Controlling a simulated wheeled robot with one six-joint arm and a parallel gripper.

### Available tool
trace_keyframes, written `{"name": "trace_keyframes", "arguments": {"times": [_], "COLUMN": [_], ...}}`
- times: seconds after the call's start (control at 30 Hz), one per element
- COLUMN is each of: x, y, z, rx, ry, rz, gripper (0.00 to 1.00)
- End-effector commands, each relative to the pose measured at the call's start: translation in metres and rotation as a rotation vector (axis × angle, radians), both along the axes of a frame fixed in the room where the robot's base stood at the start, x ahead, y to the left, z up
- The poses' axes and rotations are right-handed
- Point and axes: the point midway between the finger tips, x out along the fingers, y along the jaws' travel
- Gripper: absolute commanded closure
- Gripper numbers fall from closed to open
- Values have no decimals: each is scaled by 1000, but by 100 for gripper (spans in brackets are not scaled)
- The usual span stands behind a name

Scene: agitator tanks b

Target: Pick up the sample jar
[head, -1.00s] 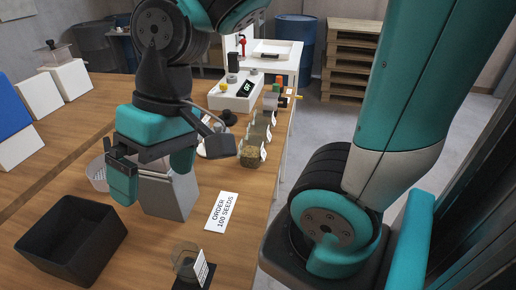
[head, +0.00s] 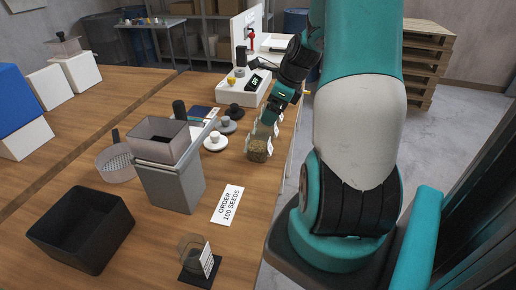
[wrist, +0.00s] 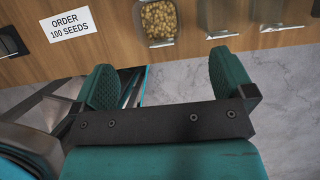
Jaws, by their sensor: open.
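A small clear jar (head: 190,245) with a white label stands on a dark base at the near edge of the table in the head view. It looks empty, and I take it as the sample jar.
The seed bin (head: 258,150) stands at the table's right edge. An order card (head: 228,206) lies behind the jar. A black open bin (head: 82,235) and a grey box (head: 172,188) with a translucent hopper (head: 160,139) stand to the left. A white scale (head: 240,92) is further back.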

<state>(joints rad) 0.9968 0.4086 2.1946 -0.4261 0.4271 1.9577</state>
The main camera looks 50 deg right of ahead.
Motion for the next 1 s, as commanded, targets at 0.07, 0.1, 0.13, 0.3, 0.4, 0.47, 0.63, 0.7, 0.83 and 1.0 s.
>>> {"name": "trace_keyframes", "arguments": {"times": [0.07,0.1,0.13,0.3,0.4,0.47,0.63,0.7,0.83,1.0], "x": [7,10,13,23,26,27,32,36,41,43], "y": [4,6,7,11,12,12,18,21,22,23], "z": [-18,-27,-32,-59,-67,-69,-87,-97,-112,-118], "rx": [6,6,5,2,0,-1,3,2,0,-2], "ry": [4,3,3,2,1,0,2,2,1,-1], "rz": [4,5,5,5,4,5,7,7,5,5], "gripper": [0,0,0,0,0,0,0,0,0,0]}}
